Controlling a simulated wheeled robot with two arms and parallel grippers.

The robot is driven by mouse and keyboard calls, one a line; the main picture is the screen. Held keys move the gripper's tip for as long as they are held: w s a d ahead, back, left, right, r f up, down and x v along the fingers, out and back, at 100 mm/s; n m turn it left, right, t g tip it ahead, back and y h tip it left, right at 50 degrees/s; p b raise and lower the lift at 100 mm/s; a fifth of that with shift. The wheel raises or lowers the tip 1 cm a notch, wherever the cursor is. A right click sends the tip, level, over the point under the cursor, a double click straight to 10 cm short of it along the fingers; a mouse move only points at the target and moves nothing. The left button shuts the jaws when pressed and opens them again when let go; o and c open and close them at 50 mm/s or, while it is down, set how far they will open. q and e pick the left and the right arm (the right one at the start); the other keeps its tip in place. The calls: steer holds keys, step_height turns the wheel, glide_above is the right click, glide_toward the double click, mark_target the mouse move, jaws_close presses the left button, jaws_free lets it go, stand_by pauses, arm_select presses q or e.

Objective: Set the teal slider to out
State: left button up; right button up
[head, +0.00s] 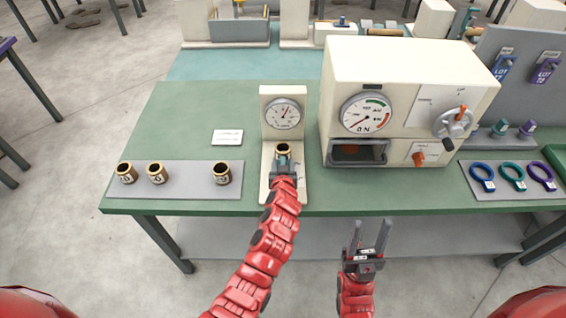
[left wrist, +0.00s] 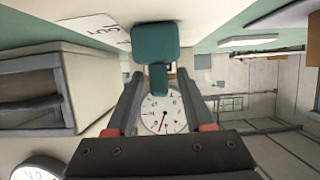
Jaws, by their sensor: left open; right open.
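The teal slider (left wrist: 155,43) shows in the left wrist view as a square block with a narrower teal stem below it. The stem lies between the fingertips of my left gripper (left wrist: 157,80), with a finger on each side; I cannot tell whether they touch it. In the head view my left gripper (head: 284,168) is at the foot of the gauge stand (head: 268,103) and mostly hides the slider. A label reading OUT (left wrist: 102,28) lies beside the slider. My right gripper (head: 370,237) is open and empty, in front of the bench's front edge.
A cream machine (head: 395,70) with a dial and levers stands right of the gauge stand. A gold-rimmed cup (head: 283,149) is at the stand, just beyond my left gripper. Several similar cups stand on a grey mat (head: 190,180) at the left. Coloured rings lie at the right.

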arm_select(q)
jaws_close()
stand_by(1.4)
